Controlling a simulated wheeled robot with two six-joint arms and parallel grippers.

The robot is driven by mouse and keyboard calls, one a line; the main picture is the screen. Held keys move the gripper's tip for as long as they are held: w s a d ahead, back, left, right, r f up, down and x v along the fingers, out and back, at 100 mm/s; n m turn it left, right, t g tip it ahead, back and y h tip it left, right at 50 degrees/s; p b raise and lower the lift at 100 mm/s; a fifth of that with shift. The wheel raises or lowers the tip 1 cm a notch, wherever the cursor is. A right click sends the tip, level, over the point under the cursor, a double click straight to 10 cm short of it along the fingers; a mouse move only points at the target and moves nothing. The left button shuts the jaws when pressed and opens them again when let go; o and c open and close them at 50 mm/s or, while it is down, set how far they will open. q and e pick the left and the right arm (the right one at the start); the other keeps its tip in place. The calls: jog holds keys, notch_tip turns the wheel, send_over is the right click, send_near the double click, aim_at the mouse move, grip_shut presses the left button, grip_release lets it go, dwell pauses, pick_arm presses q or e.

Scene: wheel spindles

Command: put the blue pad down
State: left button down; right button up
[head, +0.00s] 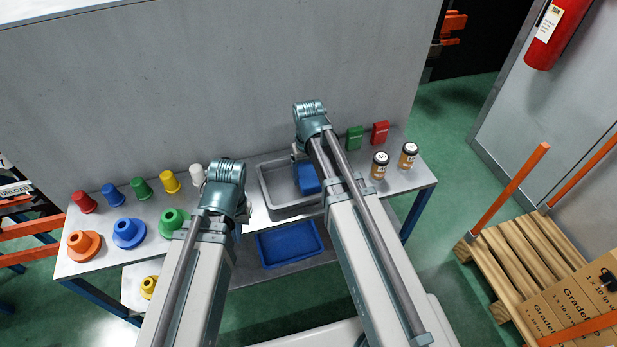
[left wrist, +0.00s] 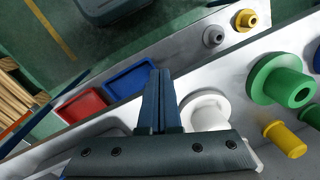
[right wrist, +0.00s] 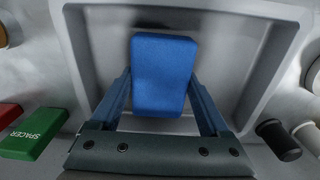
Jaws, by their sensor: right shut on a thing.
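The blue pad (right wrist: 163,72) is a rounded block between the two fingers of my right gripper (right wrist: 161,92), which is shut on it. In the right wrist view the pad is over the inside of a grey bin (right wrist: 90,60); I cannot tell whether it touches the floor of the bin. The head view also shows the pad (head: 308,180) in the right part of the grey bin (head: 268,196), partly hidden by my right arm. My left gripper (left wrist: 160,75) is shut and empty, near a white flanged spindle (left wrist: 207,108).
Red, blue, green and yellow spindles stand left on the table, with flanged orange (head: 84,245), blue and green ones in front. A blue tray (head: 288,243) sits lower in front of the bin. Green (head: 354,138) and red spacers and two labelled jars (head: 379,165) stand right.

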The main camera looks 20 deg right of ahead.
aim_at(309, 174)
jog(key=shift+f, duration=0.2)
jog(key=o, duration=1)
jog(key=shift+r, duration=0.1)
jog(key=shift+o, duration=0.2)
jog(key=shift+r, duration=0.1)
notch_tip(309, 174, up, 12)
jog(key=p, duration=1.2)
jog(key=s+a+n+h, duration=0.1)
jog(key=s+a+n, duration=0.2)
jog(key=s+a, duration=0.7)
jog(key=s, duration=0.4)
jog(key=shift+s+a+r, duration=0.15)
jog(key=shift+a, duration=0.1)
